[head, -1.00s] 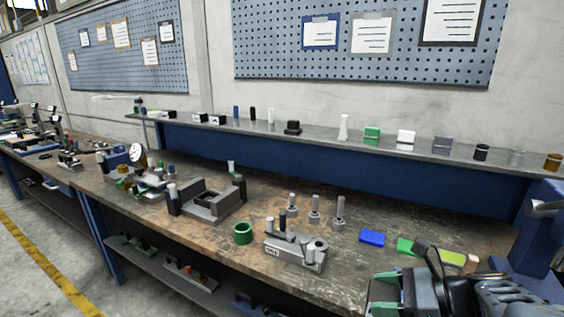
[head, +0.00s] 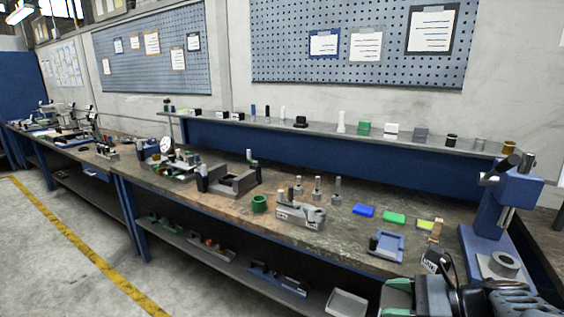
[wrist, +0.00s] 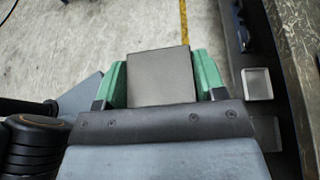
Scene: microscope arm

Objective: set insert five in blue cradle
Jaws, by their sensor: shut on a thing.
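My gripper (wrist: 160,78) is shut on a grey square block (wrist: 160,70), held between its two green fingers in the wrist view. I see no number on its face. In the head view one green finger of my gripper (head: 398,284) shows at the bottom edge, and the block does not show there. A blue fixture with a pale recessed panel (head: 390,246), which looks like the blue cradle, lies at the bench's front edge, beyond my gripper and apart from it. A dark piece stands at its left side.
Blue (head: 363,210), green (head: 393,217) and yellow (head: 426,224) pieces lie behind the fixture. A blue press (head: 508,205) stands to the right. A grey block with pegs (head: 301,214) and a green ring (head: 259,204) are to the left. A lower shelf holds a pale tray (head: 346,303).

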